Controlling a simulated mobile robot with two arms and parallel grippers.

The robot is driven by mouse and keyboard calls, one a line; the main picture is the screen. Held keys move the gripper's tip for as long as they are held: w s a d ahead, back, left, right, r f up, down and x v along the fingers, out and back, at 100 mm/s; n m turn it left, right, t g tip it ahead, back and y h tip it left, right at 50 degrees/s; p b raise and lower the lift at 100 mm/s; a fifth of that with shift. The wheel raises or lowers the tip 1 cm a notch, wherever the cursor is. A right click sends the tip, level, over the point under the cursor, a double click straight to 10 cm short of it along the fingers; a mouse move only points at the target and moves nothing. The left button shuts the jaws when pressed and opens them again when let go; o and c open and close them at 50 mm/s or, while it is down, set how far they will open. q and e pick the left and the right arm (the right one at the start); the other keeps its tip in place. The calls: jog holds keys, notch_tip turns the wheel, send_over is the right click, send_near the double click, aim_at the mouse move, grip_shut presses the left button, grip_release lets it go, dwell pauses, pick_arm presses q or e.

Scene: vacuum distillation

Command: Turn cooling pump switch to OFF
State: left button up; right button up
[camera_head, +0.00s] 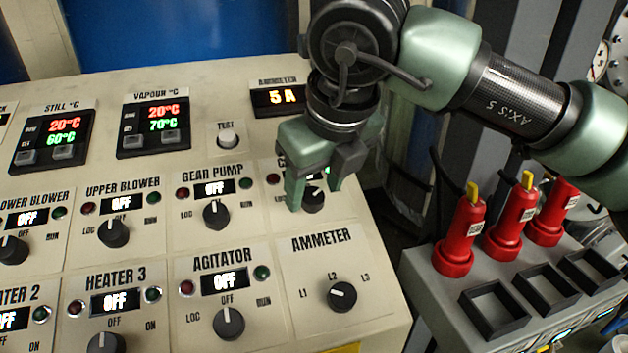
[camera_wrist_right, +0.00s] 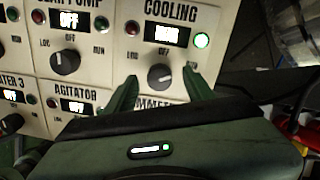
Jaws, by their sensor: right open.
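The cooling pump switch is a black rotary knob (camera_wrist_right: 160,76) under the "COOLING" label, which is cut off in the right wrist view. Its green lamp (camera_wrist_right: 202,40) is lit brightly and its red lamp (camera_wrist_right: 132,27) is dim. The small display (camera_wrist_right: 167,34) is lit but too blurred to read surely. In the head view, the knob (camera_head: 313,201) is partly hidden by my right gripper (camera_head: 312,196). That gripper is open, with one finger on each side of the knob; I cannot tell whether they touch it. My left gripper is not in view.
The gear pump knob (camera_head: 216,214) is left of it, the agitator knob (camera_head: 228,323) and ammeter knob (camera_head: 341,296) below, and the test button (camera_head: 227,138) above. Right of the panel, red plugs (camera_head: 462,235) stand on a grey box (camera_head: 435,280).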

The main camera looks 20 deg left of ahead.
jog(key=shift+w+a+f, duration=0.15)
jog(key=shift+f, duration=0.2)
jog(key=shift+w+f, duration=0.1)
jog(key=shift+f, duration=0.05)
grip_shut()
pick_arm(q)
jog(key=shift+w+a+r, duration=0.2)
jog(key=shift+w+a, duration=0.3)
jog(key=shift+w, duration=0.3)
